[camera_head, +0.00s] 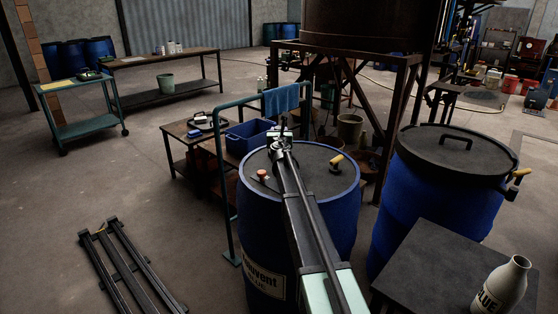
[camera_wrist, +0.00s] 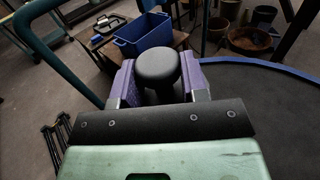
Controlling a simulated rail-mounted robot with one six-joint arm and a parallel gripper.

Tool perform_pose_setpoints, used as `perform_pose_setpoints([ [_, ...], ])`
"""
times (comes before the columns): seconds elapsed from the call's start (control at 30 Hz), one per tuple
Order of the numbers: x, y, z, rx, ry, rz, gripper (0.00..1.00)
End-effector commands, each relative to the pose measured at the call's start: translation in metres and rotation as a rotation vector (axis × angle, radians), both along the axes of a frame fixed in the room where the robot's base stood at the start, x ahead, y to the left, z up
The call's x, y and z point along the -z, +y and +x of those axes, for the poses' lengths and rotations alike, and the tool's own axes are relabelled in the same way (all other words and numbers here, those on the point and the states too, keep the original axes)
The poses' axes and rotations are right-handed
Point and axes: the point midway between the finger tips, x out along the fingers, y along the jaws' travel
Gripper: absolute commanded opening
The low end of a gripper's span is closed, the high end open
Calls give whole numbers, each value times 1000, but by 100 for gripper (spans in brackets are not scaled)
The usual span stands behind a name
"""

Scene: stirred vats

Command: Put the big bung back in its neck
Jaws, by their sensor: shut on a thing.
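The big bung (camera_wrist: 158,66) is black with a round, mushroom-like top in the wrist view. My gripper (camera_wrist: 159,84) is shut on it, with a purple finger on either side. In the head view my gripper (camera_head: 281,133) is near the far rim of the blue drum (camera_head: 341,225), which has a dark top and a white label. The drum's dark top (camera_wrist: 270,105) also shows at the right in the wrist view. An orange-topped fitting (camera_head: 262,175) and a yellow-handled fitting (camera_head: 336,160) are on the drum top. I cannot make out the big neck or the bung's lower end.
A teal rail (camera_head: 228,180) stands left of the drum. A blue crate (camera_head: 250,136) sits on a low bench behind it. A lidded blue vat (camera_head: 430,205) stands right, with a dark table (camera_head: 440,270) and a glue bottle (camera_head: 503,285) in front. Floor at left is mostly clear.

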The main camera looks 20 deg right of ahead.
Motion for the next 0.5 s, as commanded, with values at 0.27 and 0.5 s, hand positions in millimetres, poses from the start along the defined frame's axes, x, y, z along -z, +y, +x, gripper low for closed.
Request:
perform_pose_setpoints([
  [0.27, 31, 0, 0, 0, 0, 0, 17],
  [0.5, 43, 0, 0, 0, 0, 0, 17],
])
